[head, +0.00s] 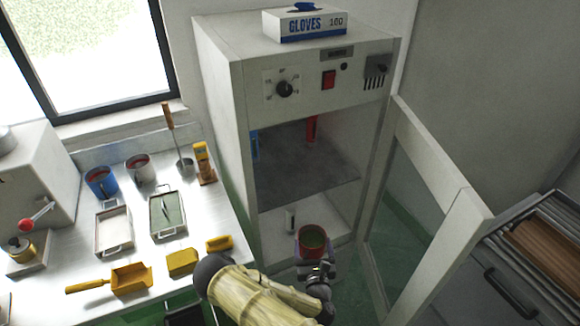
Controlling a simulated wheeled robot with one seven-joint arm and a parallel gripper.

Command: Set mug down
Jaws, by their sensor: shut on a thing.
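My forearm comes up from the bottom edge. The mug's underside and the fingertips are mostly hidden.
The cabinet's glazed door (431,190) stands open to the right. Left is a metal bench with a blue mug (101,181), a white mug (140,168), trays and yellow wax pieces (182,262).

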